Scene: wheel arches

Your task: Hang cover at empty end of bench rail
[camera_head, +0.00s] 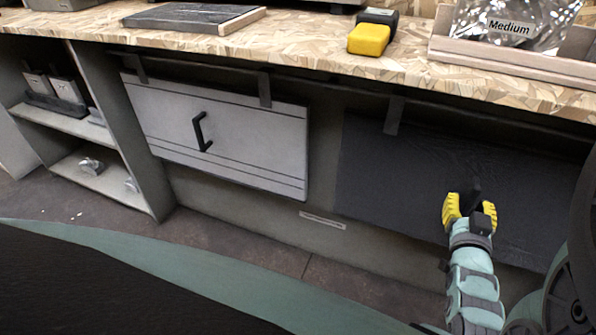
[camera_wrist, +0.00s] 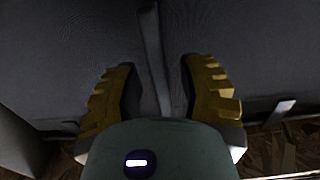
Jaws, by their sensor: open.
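A dark, flat cover (camera_head: 400,175) hangs below the bench front at the right, with a hook strap (camera_head: 395,115) reaching up to the bench rail (camera_head: 330,90). My gripper (camera_head: 471,207) is at the dark cover's face, its yellow fingers apart on either side of a dark upright handle (camera_head: 476,188). In the wrist view the handle (camera_wrist: 152,50) runs between the open fingers (camera_wrist: 163,100), with a gap visible on both sides. A light grey cover (camera_head: 240,140) with a black handle hangs from two hooks at the rail's left. The dark cover's right end is partly hidden.
An open shelf unit (camera_head: 140,160) stands at the left. A narrow gap separates the two covers.

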